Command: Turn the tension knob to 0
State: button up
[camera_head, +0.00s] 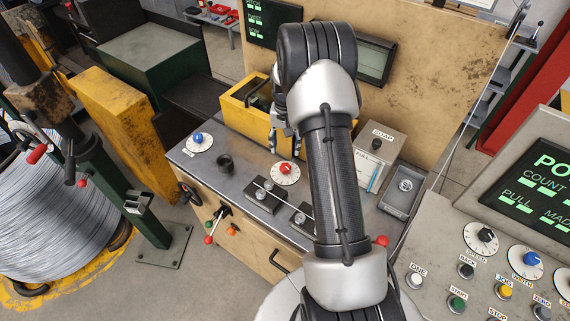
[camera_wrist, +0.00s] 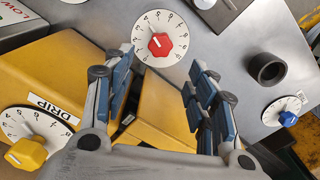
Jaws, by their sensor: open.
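No label reading "tension" is legible, so I cannot tell which knob it names. A red knob (camera_head: 286,169) on a white numbered dial sits on the grey bench top; it also shows in the wrist view (camera_wrist: 160,44), its setting too small to read surely. A blue knob (camera_head: 198,137) on a white dial is at the bench's left end, and in the wrist view it is at the right (camera_wrist: 288,118). My gripper (camera_head: 285,140) is open and empty; in the wrist view its fingertips (camera_wrist: 161,58) are spread beneath the red knob's dial in the picture, not gripping it.
A yellow box (camera_head: 240,104) stands behind the bench top; a yellow knob (camera_wrist: 27,154) marked DRIP is on a yellow face. A dark cup-like ring (camera_head: 225,163) and rollers (camera_head: 262,194) stand near the red knob. A console (camera_head: 445,235) with more knobs is at right.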

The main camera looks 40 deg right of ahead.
aim_at(286, 166)
notch_tip(286, 166, down, 10)
jog(key=shift+f+b, duration=0.25)
jog(key=shift+b, duration=0.1)
jog(key=shift+c, duration=0.6)
jog(key=c, duration=1)
